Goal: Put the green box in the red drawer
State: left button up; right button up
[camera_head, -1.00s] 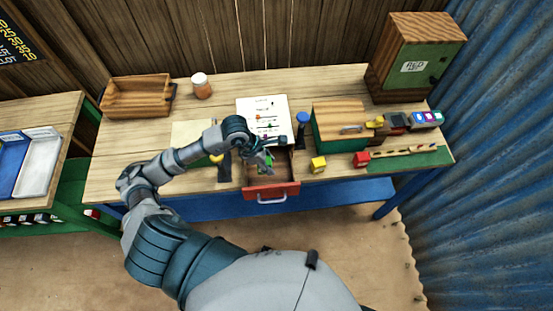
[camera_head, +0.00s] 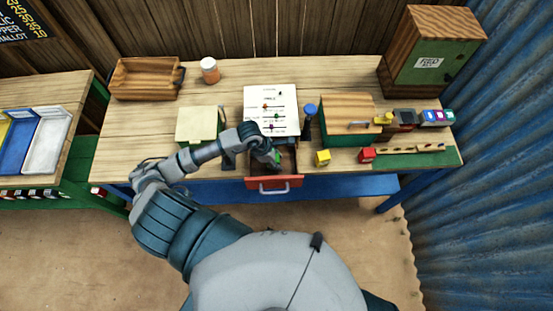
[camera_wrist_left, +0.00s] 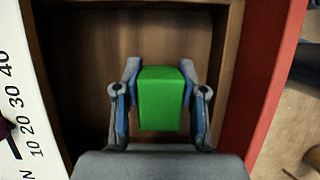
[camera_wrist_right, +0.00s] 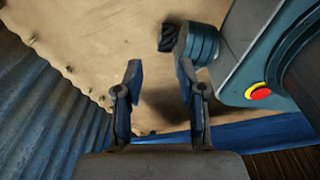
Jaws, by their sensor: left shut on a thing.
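The red drawer (camera_head: 273,183) is pulled open at the front edge of the table, and its bare wooden inside shows in the left wrist view (camera_wrist_left: 75,60). My left gripper (camera_head: 275,160) is over the open drawer and shut on the green box (camera_wrist_left: 162,98). In the left wrist view the fingers stand on both sides of the box, with the drawer's inside around it. I cannot tell whether the box touches the drawer's bottom. My right gripper (camera_wrist_right: 160,85) is open and empty, away from the table top in the right wrist view.
A yellow cube (camera_head: 323,157) and a red cube (camera_head: 367,155) stand right of the drawer. A blue-topped post (camera_head: 310,112) and a green-sided wooden box (camera_head: 345,118) stand behind them.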

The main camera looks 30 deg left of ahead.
pick_arm(q)
jog(key=o, duration=0.9)
jog(key=shift+o, duration=1.4)
jog(key=shift+a+r, duration=0.1)
jog(key=shift+a, duration=0.05)
jog(key=b+v, duration=0.1)
jog(key=v, duration=1)
jog(key=shift+r, duration=0.4)
pick_arm(e)
jog(key=shift+s+f, duration=0.55)
jog(key=shift+s, duration=0.25)
